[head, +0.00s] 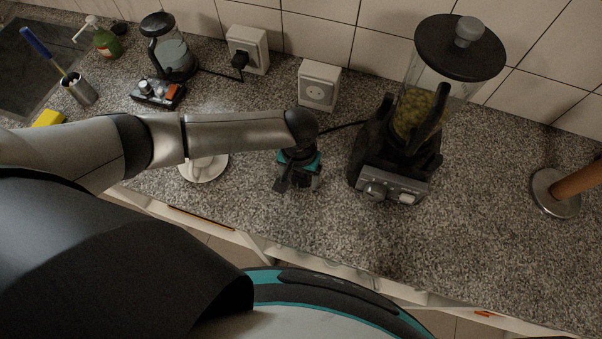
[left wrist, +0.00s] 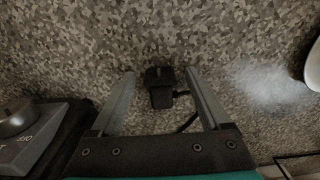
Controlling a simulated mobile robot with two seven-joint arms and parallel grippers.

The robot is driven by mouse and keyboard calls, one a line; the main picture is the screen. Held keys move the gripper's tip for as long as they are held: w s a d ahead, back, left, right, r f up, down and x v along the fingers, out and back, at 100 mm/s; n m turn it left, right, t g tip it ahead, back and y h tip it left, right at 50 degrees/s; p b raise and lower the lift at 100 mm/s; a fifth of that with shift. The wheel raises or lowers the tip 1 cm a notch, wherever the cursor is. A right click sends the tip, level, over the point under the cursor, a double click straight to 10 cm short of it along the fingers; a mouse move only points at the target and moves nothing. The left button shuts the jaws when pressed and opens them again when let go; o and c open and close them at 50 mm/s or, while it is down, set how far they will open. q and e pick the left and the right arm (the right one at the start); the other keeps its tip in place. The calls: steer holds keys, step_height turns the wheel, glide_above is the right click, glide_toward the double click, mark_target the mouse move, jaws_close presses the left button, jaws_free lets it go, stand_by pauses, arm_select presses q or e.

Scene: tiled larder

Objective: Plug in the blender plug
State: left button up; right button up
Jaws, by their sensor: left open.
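The blender (head: 378,145), with a black lid and greenish contents, stands on the counter right of centre. Its dark cord runs left behind my left gripper (head: 297,180), which hangs low over the counter, pointing down. In the left wrist view the black plug (left wrist: 161,96) lies on the counter, with its cord leading off toward the bottom. My left gripper (left wrist: 160,74) is open, with one finger on each side of the plug and gaps visible. In the head view the plug is hidden by the gripper. An empty white wall socket (head: 318,92) is behind the gripper. My right gripper is not in view.
A second white socket (head: 255,45) holds a black plug beside the glass kettle (head: 172,58). A white round dish (head: 205,170) sits partly under my left arm. A wooden-posted stand (head: 552,195) is at right.

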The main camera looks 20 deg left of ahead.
mark_target(299, 177)
arm_select(q)
steer(key=shift+c, duration=0.2)
jaws_close()
stand_by(0.4)
steer(key=shift+r, duration=0.1)
step_height(299, 177, up, 20)
steer(key=p, duration=0.2)
stand_by(0.6)
